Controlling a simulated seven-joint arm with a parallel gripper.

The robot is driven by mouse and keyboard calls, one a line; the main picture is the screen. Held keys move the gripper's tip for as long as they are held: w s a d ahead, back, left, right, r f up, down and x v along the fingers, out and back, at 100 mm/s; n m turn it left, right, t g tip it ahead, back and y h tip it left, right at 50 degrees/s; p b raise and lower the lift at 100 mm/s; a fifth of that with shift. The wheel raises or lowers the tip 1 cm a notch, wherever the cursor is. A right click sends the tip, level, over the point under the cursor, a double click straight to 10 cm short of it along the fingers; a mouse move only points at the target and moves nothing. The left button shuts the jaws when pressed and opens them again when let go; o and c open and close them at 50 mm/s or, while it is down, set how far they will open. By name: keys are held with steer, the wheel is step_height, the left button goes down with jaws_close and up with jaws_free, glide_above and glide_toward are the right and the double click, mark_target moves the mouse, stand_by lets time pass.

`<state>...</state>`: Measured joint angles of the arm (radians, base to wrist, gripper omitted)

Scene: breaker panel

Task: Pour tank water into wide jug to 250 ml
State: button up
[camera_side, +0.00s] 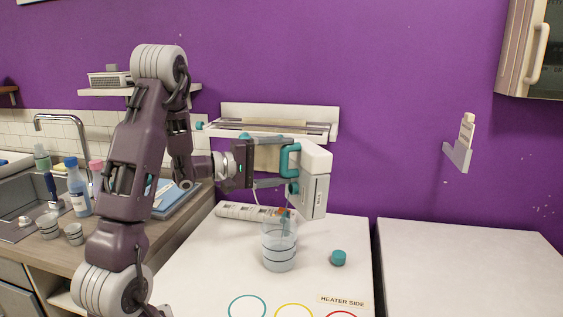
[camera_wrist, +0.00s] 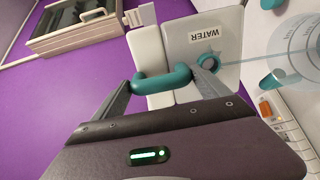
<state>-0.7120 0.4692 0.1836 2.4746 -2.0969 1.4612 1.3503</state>
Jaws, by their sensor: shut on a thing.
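The white tank (camera_side: 315,185) is tilted above the jug, its teal handle (camera_wrist: 160,80) in my gripper. My gripper (camera_side: 272,165) is shut on that handle; its fingers (camera_wrist: 163,85) also show in the wrist view. The tank's face (camera_wrist: 205,45) reads WATER, and its teal-ringed spout (camera_wrist: 207,60) is open. A thin pale stream (camera_wrist: 245,70) runs from the spout to the jug. The clear wide jug (camera_side: 279,247) stands upright on the white table below the spout, with water in it. The jug (camera_wrist: 305,50) is cut off in the wrist view. I cannot read its level against the marks.
A teal cap (camera_side: 339,258) lies right of the jug. A white power strip (camera_side: 248,213) with an orange switch lies behind it. Coloured rings (camera_side: 293,310) and a HEATER SIDE label (camera_side: 342,301) mark the front. The right-hand table (camera_side: 460,265) is clear.

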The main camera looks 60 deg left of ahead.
steer(key=shift+s, duration=0.1)
stand_by(0.4)
steer(key=shift+s+t, duration=0.15)
steer(key=shift+t, duration=0.15)
steer(key=shift+s+f, duration=0.1)
steer(key=shift+s, duration=0.05)
stand_by(0.4)
steer(key=shift+a, duration=0.1)
steer(key=shift+s+t, duration=0.15)
steer(key=shift+t, duration=0.15)
stand_by(0.4)
steer(key=shift+s+f, duration=0.1)
steer(key=shift+s, duration=0.05)
steer(key=shift+t, duration=0.3)
